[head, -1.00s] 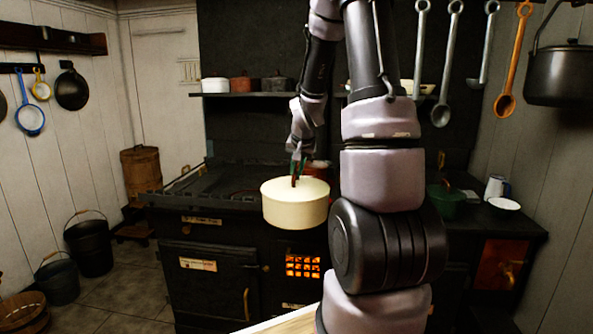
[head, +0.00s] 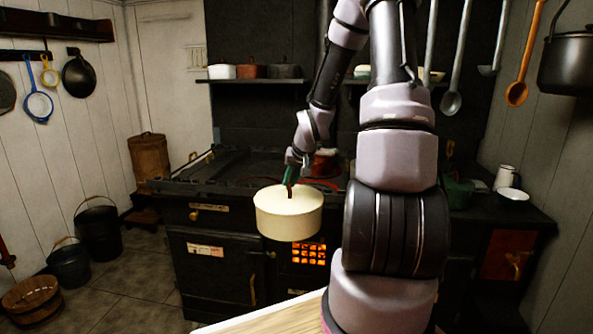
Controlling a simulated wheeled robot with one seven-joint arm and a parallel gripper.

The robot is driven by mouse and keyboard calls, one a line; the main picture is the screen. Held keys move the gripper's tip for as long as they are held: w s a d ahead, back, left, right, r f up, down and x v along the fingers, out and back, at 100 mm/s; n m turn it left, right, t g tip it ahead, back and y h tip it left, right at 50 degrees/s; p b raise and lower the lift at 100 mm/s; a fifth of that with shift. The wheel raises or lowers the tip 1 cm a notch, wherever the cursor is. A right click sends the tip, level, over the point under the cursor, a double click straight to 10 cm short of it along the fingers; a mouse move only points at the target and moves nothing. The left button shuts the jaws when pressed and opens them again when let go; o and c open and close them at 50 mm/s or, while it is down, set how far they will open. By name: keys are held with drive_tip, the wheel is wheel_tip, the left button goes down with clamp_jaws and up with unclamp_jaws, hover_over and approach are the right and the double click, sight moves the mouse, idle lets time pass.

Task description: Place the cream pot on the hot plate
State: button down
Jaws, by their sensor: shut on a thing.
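The cream pot (head: 288,215) hangs upright from my gripper (head: 290,184), which is shut on the knob at the middle of its lid. The pot is in front of the stove's front edge, near the centre of the head view. The black stove top (head: 235,166) lies behind it. A hot plate (head: 318,184) shows as a reddish ring on the stove top, behind and to the right of the pot. The pot and my arm hide part of it. A red pot (head: 325,163) stands at the back, beyond the ring.
A low rail (head: 172,186) runs along the stove's edge. The left part of the stove top looks clear. A green pot (head: 458,193), a white mug (head: 504,178) and a bowl (head: 513,195) stand at the right. Ladles (head: 451,103) hang above. A wooden surface (head: 270,322) is in front.

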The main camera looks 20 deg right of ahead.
sight(272, 209)
drive_tip(key=a+f+n+y, duration=0.1)
drive_tip(key=a+f, duration=0.1)
drive_tip(key=f, duration=0.1)
drive_tip(key=s+a+f+n, duration=0.1)
drive_tip(key=a+f+n, duration=0.1)
drive_tip(key=a+f+n+g+y, duration=0.1)
drive_tip(key=a+f+n, duration=0.1)
drive_tip(key=f, duration=0.1)
drive_tip(key=shift+s+a+f+y, duration=0.2)
drive_tip(key=shift+a+f+y, duration=0.1)
drive_tip(key=shift+a+f, duration=0.05)
drive_tip(key=shift+a, duration=0.1)
